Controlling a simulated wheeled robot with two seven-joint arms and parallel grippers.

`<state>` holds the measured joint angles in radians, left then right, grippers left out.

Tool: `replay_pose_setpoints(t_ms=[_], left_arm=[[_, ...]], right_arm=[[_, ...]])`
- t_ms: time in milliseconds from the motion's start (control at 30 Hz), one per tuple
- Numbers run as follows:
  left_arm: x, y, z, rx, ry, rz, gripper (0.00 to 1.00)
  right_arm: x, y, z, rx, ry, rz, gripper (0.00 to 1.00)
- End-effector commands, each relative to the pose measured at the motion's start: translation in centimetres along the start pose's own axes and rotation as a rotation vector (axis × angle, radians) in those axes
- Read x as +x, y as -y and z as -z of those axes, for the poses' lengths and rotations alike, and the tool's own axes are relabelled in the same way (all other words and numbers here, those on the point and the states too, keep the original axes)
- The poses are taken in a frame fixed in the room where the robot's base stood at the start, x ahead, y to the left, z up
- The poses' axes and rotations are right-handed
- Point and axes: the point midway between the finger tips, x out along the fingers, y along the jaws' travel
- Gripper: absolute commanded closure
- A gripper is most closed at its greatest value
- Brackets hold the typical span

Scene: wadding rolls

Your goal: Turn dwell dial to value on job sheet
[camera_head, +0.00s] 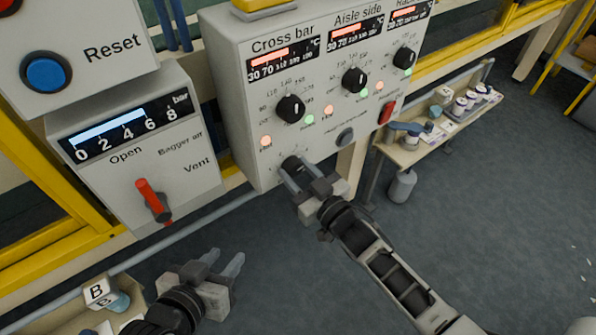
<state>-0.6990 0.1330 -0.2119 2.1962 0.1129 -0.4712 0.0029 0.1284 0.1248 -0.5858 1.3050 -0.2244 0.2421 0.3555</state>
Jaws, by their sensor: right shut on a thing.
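The control panel (240,110) is a grey box with three upper dials under displays, one labelled Cross bar and one Aisle side. A black lower dial (293,163) sits near the panel's bottom left; I take it for the dwell dial, though its label is hidden. My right gripper (292,179) is shut on this lower dial, its fingers covering part of the knob and scale, so its setting cannot be read. My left gripper (222,264) is open and empty below the panel, over the floor. I see no job sheet.
A pressure box (130,150) with a red lever (153,200) is at left, under a blue Reset button (46,73). A red switch (387,112) is on the panel's right side. A bench (415,148) with small containers stands behind. A box marked B (98,292) is at lower left.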

Motion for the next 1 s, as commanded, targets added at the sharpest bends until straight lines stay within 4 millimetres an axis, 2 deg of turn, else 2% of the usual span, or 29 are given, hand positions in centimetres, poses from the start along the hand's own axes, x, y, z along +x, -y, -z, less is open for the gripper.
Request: replay_pose_setpoints(t_ms=[267,1000], left_arm=[[0.09,0.02,0.0,0.001,-0.002,0.0,0.64],[0.47,0.09,-0.35,0.005,-0.012,-0.001,0.64]], right_arm=[[-0.04,-0.05,-0.05,-0.163,0.0,-0.001,0.84],[-0.06,-0.18,-0.09,-0.862,0.001,-0.001,0.84]])
